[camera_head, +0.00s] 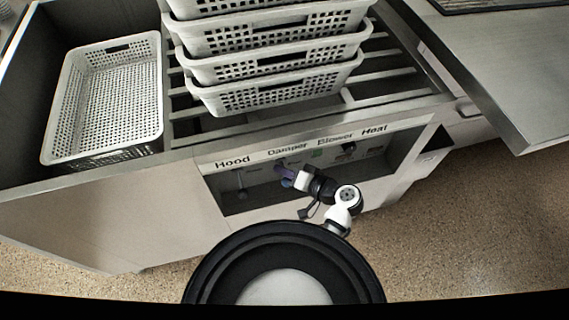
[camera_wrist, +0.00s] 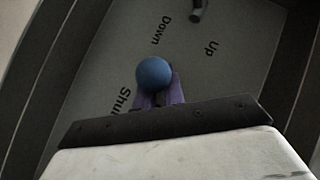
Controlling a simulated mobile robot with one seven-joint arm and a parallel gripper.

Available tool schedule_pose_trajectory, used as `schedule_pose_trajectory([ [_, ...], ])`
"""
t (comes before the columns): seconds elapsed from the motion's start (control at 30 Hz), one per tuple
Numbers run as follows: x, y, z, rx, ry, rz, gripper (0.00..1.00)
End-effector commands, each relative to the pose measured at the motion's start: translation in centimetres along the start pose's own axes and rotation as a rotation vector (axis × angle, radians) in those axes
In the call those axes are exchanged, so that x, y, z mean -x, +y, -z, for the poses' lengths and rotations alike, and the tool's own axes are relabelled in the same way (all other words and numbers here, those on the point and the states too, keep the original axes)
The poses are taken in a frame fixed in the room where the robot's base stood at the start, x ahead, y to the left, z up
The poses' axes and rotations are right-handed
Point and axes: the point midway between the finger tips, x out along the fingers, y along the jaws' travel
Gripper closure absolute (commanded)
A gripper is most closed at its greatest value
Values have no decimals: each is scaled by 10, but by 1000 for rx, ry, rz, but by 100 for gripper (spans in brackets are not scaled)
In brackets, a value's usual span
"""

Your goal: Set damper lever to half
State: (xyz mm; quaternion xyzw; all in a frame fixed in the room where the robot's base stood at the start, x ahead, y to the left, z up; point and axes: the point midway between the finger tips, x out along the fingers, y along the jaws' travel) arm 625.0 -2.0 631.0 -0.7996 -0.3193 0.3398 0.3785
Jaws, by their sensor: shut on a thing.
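The control panel (camera_head: 300,152) on the unit's front carries the labels Hood, Damper, Blower and Heat. My gripper (camera_head: 286,174) is at the recessed panel below the Damper label. In the wrist view my gripper's purple fingers (camera_wrist: 158,97) are shut on the damper lever, whose round blue knob (camera_wrist: 153,72) shows at the fingertips. The word Shut is partly covered by the fingers and knob. The lever's shaft and the rest of its scale are hidden, so its exact setting cannot be told.
The hood lever (camera_head: 242,190) hangs left of my gripper; a lever end (camera_wrist: 197,12) shows by Up and Down in the wrist view. A black knob (camera_head: 348,148) sits to the right. White baskets (camera_head: 275,92) are stacked above, and one basket (camera_head: 62,135) stands left.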

Motion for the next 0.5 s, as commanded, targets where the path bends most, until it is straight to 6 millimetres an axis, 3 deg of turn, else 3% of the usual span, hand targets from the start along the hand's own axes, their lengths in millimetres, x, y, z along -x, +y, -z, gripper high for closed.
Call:
schedule_pose_trajectory([
  [0.5,0,-3,-6,-95,-93,-76,100],
])
